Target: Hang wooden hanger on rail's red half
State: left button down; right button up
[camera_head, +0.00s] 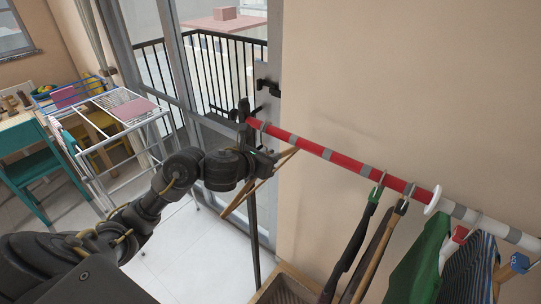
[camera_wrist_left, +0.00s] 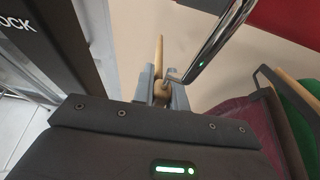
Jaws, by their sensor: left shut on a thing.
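My left gripper (camera_head: 268,160) is shut on the wooden hanger (camera_head: 236,202), near the left end of the rail. The hanger is tilted, with one arm pointing down-left and the other up-right toward the rail. In the left wrist view the fingers (camera_wrist_left: 162,94) close around the wooden hanger (camera_wrist_left: 158,52). The rail's red half (camera_head: 310,147) has grey bands and ends at a white disc (camera_head: 433,200). I cannot tell whether the hanger's hook touches the rail. My right gripper is not in view.
Dark garments (camera_head: 355,240) on hangers hang at the red half's right end. A green garment (camera_head: 420,265) and others hang further right. A wicker basket (camera_head: 285,288) stands below. A drying rack (camera_head: 115,110) stands at left. The red half's left and middle stretch is clear.

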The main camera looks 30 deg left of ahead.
pick_arm(q)
jog(key=c, duration=1.3)
grip_release()
